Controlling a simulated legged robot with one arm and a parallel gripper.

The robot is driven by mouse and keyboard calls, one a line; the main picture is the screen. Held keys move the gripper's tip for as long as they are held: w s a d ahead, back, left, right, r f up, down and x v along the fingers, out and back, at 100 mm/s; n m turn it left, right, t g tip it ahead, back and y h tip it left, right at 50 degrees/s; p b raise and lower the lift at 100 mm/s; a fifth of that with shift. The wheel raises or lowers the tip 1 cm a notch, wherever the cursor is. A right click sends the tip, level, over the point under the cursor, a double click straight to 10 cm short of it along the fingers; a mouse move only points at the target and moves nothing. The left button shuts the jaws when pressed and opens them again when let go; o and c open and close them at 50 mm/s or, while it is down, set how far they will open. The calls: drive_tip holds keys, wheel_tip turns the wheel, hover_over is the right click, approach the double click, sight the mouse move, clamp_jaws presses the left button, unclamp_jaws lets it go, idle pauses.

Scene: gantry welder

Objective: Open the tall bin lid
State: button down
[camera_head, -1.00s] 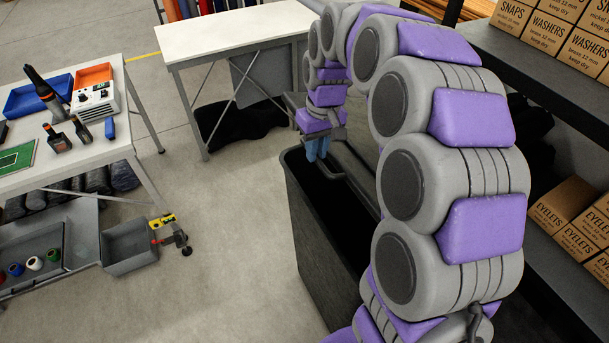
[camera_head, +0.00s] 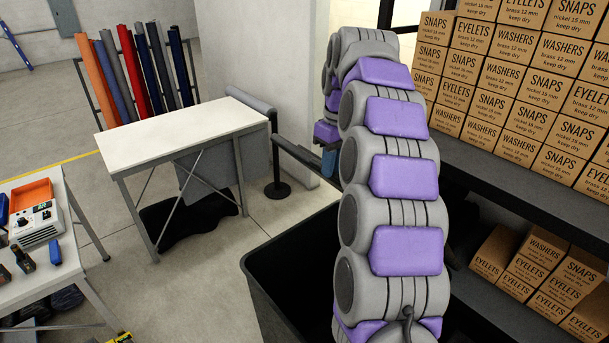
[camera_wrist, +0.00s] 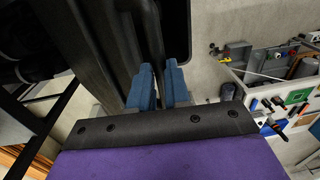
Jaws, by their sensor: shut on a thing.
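The tall bin (camera_head: 262,297) is a dark, deep box in the lower middle of the head view, and its dark inside shows to the left of my arm. My gripper (camera_head: 329,160) is beyond and above the bin, mostly hidden behind my arm, with a bit of blue finger showing. In the wrist view my gripper (camera_wrist: 159,85) has its two blue fingers shut around a dark bar on the bin lid (camera_wrist: 184,30). The lid is a dark panel with a rounded corner. In the head view my arm hides most of the lid, so its exact tilt cannot be told.
A shelf with labelled cartons (camera_head: 480,90) stands close on the right. A white table (camera_head: 180,130) and a belt post (camera_head: 278,165) stand beyond the bin. A workbench (camera_head: 70,225) with tools is at left. Floor between bench and bin is clear.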

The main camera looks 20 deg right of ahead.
drive_tip(key=d+r+p, duration=0.2)
drive_tip(key=d, duration=0.1)
drive_tip(key=w+d+r+p, duration=0.1)
drive_tip(key=d, duration=0.1)
drive_tip(key=shift+w+d+p, duration=0.1)
drive_tip(key=shift+d+p, duration=0.15)
drive_tip(key=shift+p, duration=0.1)
drive_tip(key=shift+w+d+r+p, duration=0.2)
drive_tip(key=shift+d+p, duration=0.1)
drive_tip(key=shift+d, duration=0.2)
drive_tip(key=shift+w+d+r+p, duration=0.15)
drive_tip(key=shift+d+p, duration=0.15)
drive_tip(key=shift+d, duration=0.15)
drive_tip(key=shift+s+a, duration=0.1)
